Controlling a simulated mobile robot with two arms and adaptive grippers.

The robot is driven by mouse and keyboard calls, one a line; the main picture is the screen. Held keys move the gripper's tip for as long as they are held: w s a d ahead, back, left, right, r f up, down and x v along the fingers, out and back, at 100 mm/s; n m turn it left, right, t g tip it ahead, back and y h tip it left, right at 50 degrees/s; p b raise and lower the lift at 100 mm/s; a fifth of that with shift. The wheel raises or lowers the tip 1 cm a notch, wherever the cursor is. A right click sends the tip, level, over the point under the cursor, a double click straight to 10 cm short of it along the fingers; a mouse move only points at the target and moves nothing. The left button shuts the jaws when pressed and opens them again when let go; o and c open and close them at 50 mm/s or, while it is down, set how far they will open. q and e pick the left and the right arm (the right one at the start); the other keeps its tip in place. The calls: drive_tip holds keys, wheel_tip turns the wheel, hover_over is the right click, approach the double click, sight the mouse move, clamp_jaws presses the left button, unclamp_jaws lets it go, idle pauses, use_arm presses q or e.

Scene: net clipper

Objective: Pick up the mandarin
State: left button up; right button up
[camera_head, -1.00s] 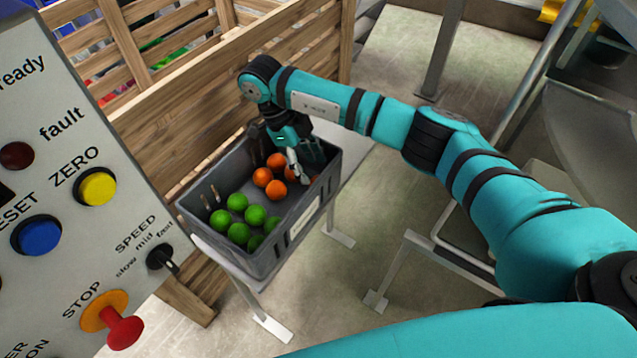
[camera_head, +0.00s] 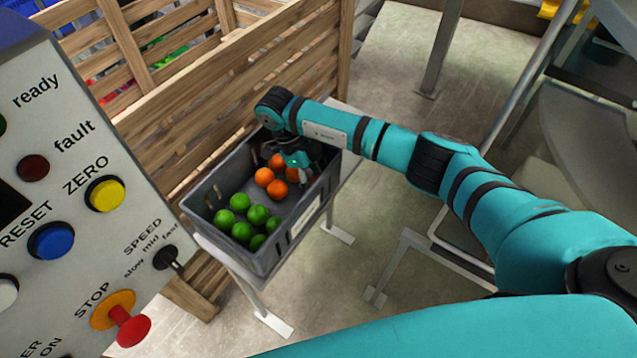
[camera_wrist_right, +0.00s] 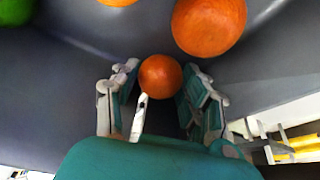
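Several orange mandarins (camera_head: 264,177) lie in the far half of a grey crate (camera_head: 205,222). My right gripper (camera_head: 300,172) reaches down into that end of the crate and hides some of them. In the right wrist view, one mandarin (camera_wrist_right: 160,76) shows between the two spread fingers of my right gripper (camera_wrist_right: 158,92). I cannot tell whether either finger touches it. A larger-looking mandarin (camera_wrist_right: 208,24) is just beyond, to the upper right. My left gripper is not in view.
Several green fruits (camera_head: 240,202) fill the crate's near end. The crate stands on a metal stand (camera_head: 262,312). A wooden slatted crate (camera_head: 230,95) is close behind. A control panel (camera_head: 70,200) with buttons blocks the left side.

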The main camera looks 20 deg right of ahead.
drive_tip(key=shift+c, duration=0.6)
wheel_tip(320, 180, up, 10)
drive_tip(key=p, duration=0.6)
